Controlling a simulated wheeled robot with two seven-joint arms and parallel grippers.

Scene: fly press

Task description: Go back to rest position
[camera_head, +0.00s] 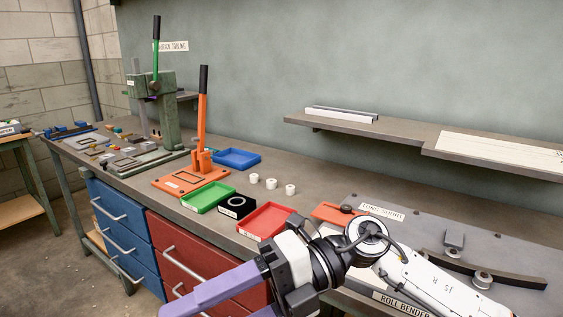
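My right gripper (195,309) hangs low at the bottom of the head view, with its arm coming in from the lower right. Its purple fingers point to the lower left, in front of the red drawers, and run to the bottom edge. I see nothing held, but the fingers overlap and their gap is unclear. My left gripper is out of view. On the bench stand an orange lever press (202,165) and a taller green press (160,105) with a raised green handle.
Three white rings (271,184) stand behind. The roll bender plate (470,245) is right, partly behind my arm. A wall shelf (400,131) sits above.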

